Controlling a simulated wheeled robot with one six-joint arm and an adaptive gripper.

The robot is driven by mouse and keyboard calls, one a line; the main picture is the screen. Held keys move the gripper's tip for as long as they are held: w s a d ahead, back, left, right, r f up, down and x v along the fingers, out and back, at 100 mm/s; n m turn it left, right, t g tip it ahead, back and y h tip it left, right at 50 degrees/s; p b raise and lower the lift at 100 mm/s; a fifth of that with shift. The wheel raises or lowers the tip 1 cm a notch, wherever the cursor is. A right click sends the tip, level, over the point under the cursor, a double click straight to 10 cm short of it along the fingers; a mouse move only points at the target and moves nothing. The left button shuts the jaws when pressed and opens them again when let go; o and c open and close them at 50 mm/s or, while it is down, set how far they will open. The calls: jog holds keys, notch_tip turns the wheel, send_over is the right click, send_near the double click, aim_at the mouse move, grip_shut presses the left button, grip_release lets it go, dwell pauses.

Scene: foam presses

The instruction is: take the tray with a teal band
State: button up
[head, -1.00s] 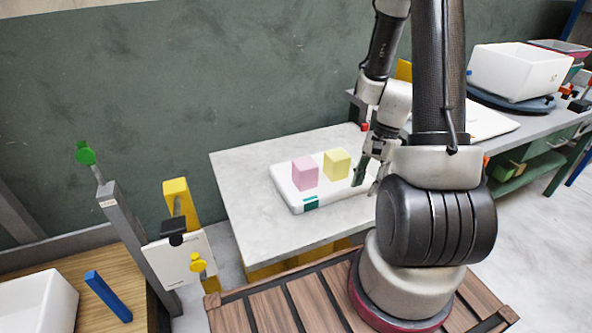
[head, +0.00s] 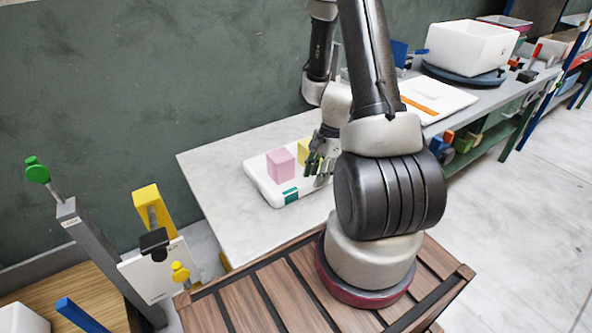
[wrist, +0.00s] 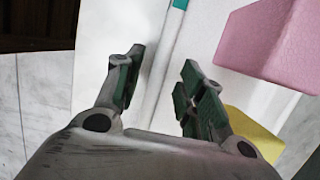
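The white tray with a teal band (head: 262,186) lies on the pale table, the teal band (head: 291,196) on its near side. A pink block (head: 281,166) and a yellow block (head: 303,150) stand on it, the yellow one partly hidden by my gripper. My gripper (head: 318,168) is low at the tray's right part. In the wrist view my gripper (wrist: 162,78) is open, with the tray's edge (wrist: 163,55) running between its spread fingers. A bit of the teal band (wrist: 180,4) shows at the top. I cannot tell whether a finger touches the tray.
A white tray with an orange band (head: 420,105) lies on the bench to the right, near a white bin (head: 470,48) on a dark round base. A grey post with a green knob (head: 38,170) and a yellow bracket (head: 150,205) stand at left. The table's left part is clear.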

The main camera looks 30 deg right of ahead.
jog(key=shift+x, duration=1)
jog(key=shift+c, duration=0.4)
grip_shut()
